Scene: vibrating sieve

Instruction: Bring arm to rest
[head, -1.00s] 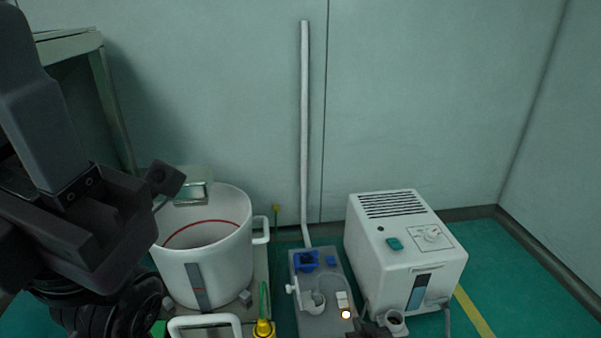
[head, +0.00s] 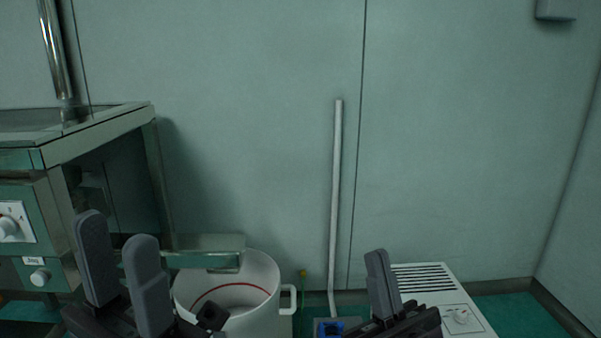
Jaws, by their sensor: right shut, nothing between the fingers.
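My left gripper (head: 122,262) is at the lower left, in front of the white pot and the steel machine. Its two grey fingers point up with a clear gap between them, and nothing is held. My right gripper (head: 381,283) is at the bottom, right of centre, in front of the white box-shaped unit. Its fingers are together and hold nothing.
A white pot (head: 262,275) with a red inner line stands on the floor, under a steel chute (head: 205,245) of the machine (head: 100,140). A white unit (head: 462,300) stands at right. A grey pipe (head: 335,190) rises by the wall.

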